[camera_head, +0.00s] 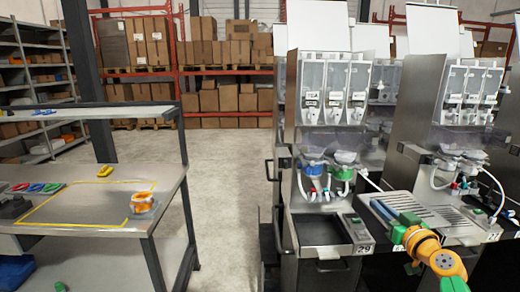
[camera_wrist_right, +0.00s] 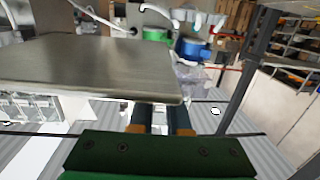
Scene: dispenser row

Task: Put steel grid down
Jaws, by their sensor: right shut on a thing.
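The steel grid (camera_head: 448,217), a slotted metal panel, shows in the head view at the tray level of the right dispenser. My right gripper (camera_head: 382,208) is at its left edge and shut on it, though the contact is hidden. I cannot tell whether the grid touches the unit below. In the right wrist view my gripper's fingers (camera_wrist_right: 160,118) are close together, beside a smooth steel plate (camera_wrist_right: 90,70) that fills the upper left. The left dispenser (camera_head: 312,168) has a dark open tray recess (camera_head: 318,232) with no grid over it. My left gripper is not in view.
A metal workbench (camera_head: 90,205) at the left holds an orange-and-clear container (camera_head: 142,203) and several small coloured items. Clear floor (camera_head: 228,165) lies between bench and dispensers. Hoses and coloured caps hang above the left recess. Racks of boxes stand behind.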

